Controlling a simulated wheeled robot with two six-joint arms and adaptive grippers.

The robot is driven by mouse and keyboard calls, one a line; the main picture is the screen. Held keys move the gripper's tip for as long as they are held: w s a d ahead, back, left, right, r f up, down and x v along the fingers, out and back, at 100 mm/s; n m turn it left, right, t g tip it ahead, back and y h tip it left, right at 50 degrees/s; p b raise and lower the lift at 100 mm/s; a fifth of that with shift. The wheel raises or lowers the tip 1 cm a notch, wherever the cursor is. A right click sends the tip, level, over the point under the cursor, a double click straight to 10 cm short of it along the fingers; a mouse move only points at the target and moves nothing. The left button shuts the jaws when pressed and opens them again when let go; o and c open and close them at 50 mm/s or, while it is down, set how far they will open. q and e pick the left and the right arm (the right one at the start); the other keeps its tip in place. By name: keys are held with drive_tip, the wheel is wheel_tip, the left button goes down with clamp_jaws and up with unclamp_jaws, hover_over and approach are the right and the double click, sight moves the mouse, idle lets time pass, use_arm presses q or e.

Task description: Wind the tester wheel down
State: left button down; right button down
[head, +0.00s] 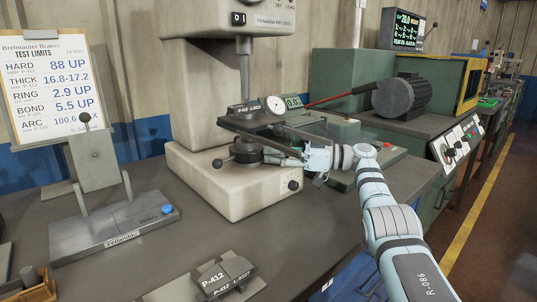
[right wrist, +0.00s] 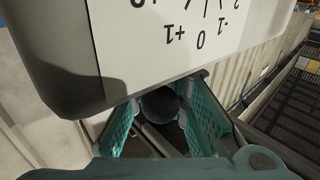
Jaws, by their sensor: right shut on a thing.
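The cream tester (head: 215,65) stands against the wall, with a vertical spindle. The wheel (head: 242,152) sits low on its base, dark, with a black ball handle (head: 218,163) sticking out to the left. My right gripper (head: 296,160) reaches in from the right to the wheel's right side. In the right wrist view its teal fingers (right wrist: 158,120) are closed around a dark round knob (right wrist: 158,104). A dark shoe-like part labelled P-412 (head: 243,108) sits above the wheel, under the spindle. Part of the wheel is hidden by the dark plate above it. My left gripper is not in view.
A grey fixture with a blue knob (head: 167,210) and a P-412 shoe (head: 226,274) are on the bench. A test-limits sheet (head: 48,88) stands at left. The bench front is mostly clear.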

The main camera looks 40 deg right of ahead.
drive_tip(key=c, duration=1.9)
unclamp_jaws()
drive_tip(key=shift+d+f, duration=0.1)
drive_tip(key=shift+o, duration=0.9)
drive_tip(key=shift+s+d, duration=0.15)
drive_tip(key=shift+d, duration=0.05)
drive_tip(key=shift+a, duration=0.15)
drive_tip(key=v, duration=0.7)
drive_tip(key=shift+s+d, duration=0.2)
drive_tip(key=shift+d, duration=0.05)
